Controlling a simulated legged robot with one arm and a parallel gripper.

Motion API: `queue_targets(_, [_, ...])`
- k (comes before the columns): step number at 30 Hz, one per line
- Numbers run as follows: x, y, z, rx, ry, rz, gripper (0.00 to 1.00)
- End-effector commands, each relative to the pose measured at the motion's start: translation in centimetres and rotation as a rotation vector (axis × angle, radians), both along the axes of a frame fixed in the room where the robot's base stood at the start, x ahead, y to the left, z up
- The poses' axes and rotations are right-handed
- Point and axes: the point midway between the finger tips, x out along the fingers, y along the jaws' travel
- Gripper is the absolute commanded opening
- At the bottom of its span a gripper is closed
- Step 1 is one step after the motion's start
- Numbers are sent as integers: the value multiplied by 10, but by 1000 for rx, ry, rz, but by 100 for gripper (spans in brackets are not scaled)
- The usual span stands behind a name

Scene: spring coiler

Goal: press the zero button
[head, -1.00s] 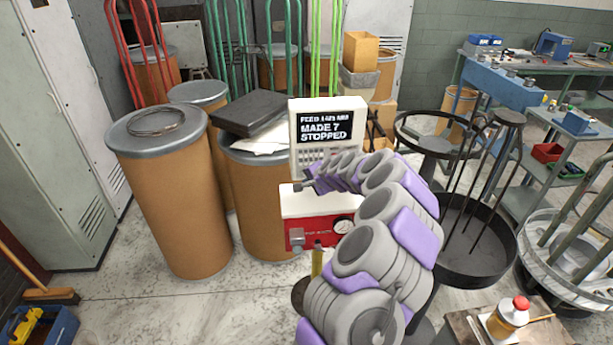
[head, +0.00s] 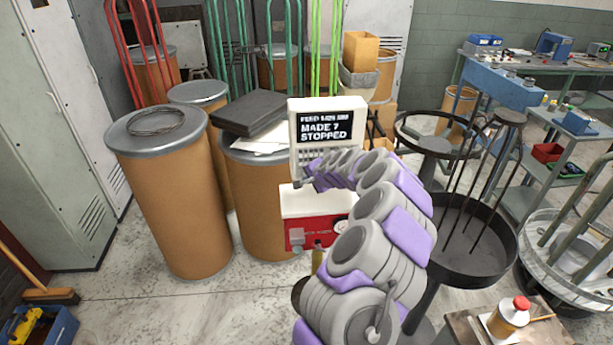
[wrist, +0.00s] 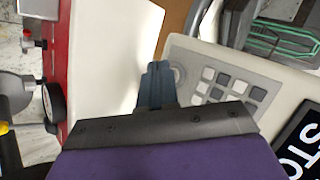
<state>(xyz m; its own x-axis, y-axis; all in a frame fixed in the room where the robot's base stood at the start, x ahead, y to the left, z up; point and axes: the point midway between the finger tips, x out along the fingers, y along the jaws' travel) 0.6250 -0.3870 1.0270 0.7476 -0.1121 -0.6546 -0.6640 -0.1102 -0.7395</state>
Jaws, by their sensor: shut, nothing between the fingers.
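A cream control box (head: 296,130) with a black screen (head: 325,126) reading "MADE 7 STOPPED" stands above a red and white machine (head: 303,230). Its keypad (wrist: 232,81) of grey and white keys shows in the wrist view, turned sideways, with the screen (wrist: 303,143) at lower right. No key labels are legible, so I cannot tell which is the zero button. My gripper (wrist: 156,66) is shut and empty at the panel's edge; contact cannot be told. In the head view my gripper (head: 299,184) is just below the box.
Brown drums (head: 165,195) stand left of the machine, one bearing a dark binder (head: 252,112). A black round tray stand (head: 470,250) is close on the right. A gauge (wrist: 52,103) sits on the red front. A small table with a glue bottle (head: 510,317) is at lower right.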

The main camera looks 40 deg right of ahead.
Motion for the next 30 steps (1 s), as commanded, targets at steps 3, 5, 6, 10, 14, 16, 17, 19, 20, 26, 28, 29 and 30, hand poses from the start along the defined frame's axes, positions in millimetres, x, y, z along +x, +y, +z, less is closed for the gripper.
queue_targets(3, [1,-1,0,-1,0,0,0])
queue_targets(5, [2,-1,0,-1,0,0,0])
queue_targets(6, [2,-2,0,-2,0,-1,0])
queue_targets(10, [4,-2,0,-2,-1,-1,0])
queue_targets(14, [4,-3,0,-2,-1,-1,0])
queue_targets(16, [4,-3,0,-1,-1,0,0])
queue_targets(17, [4,-3,0,-1,-1,0,0])
queue_targets(19, [4,-3,0,-1,0,0,0])
queue_targets(20, [4,-3,0,-1,0,0,0])
queue_targets(26, [0,0,0,2,2,1,0])
queue_targets(28, [-2,2,0,4,2,1,0])
queue_targets(29, [-4,3,0,4,2,1,0])
queue_targets(30, [-5,4,1,3,2,1,0])
